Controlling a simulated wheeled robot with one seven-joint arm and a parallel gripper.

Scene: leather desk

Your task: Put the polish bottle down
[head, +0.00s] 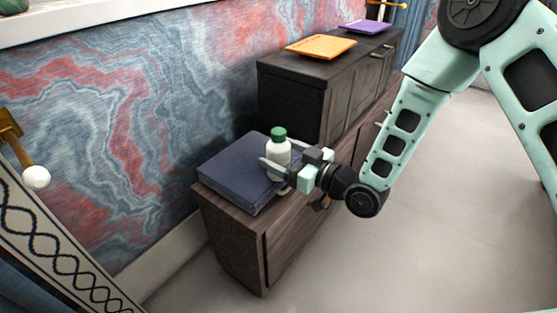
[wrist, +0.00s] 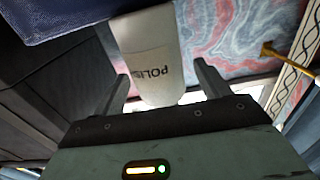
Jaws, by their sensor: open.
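The polish bottle (head: 278,152) is white with a green cap. In the head view it stands upright on a dark blue, box-like block (head: 236,178) on the low wooden cabinet. My gripper (head: 278,168) is at the bottle with a finger on each side of it. In the wrist view the bottle (wrist: 152,58) shows the letters "POLIS" between my open fingers (wrist: 160,88), with gaps visible beside it. The blue block (wrist: 55,18) shows at the top left there. The contact under the bottle is partly hidden by my gripper.
A taller dark cabinet (head: 290,92) stands behind and to the right, with an orange tray (head: 321,46) and a purple tray (head: 364,26) on top. The patterned wall (head: 130,110) is close behind the block. Open floor (head: 450,200) lies to the right.

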